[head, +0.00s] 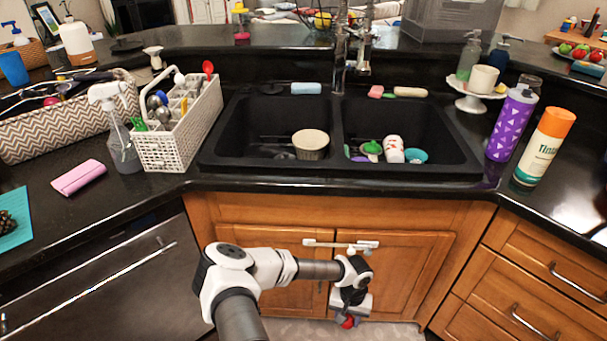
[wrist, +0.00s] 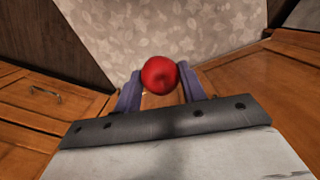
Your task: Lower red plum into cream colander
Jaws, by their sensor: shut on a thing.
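The red plum (wrist: 159,75) is round and shiny, held between the two purple-grey fingers of my gripper (wrist: 158,84) in the wrist view. In the head view the plum (head: 348,322) shows as a small red spot under my gripper (head: 350,315), low in front of the cabinet doors and below the counter. The cream colander (head: 310,144) is a round, pale bowl shape in the left basin of the black double sink (head: 212,152). It is above and to the left of my gripper in the picture. The colander's inside is too small to make out.
The right basin holds a white and red cup (head: 393,149), a green item (head: 371,148) and a teal bowl (head: 416,156). A faucet (head: 338,50) stands behind the divider. A white caddy (head: 180,128) stands left of the sink. The counter's front edge lies above my gripper.

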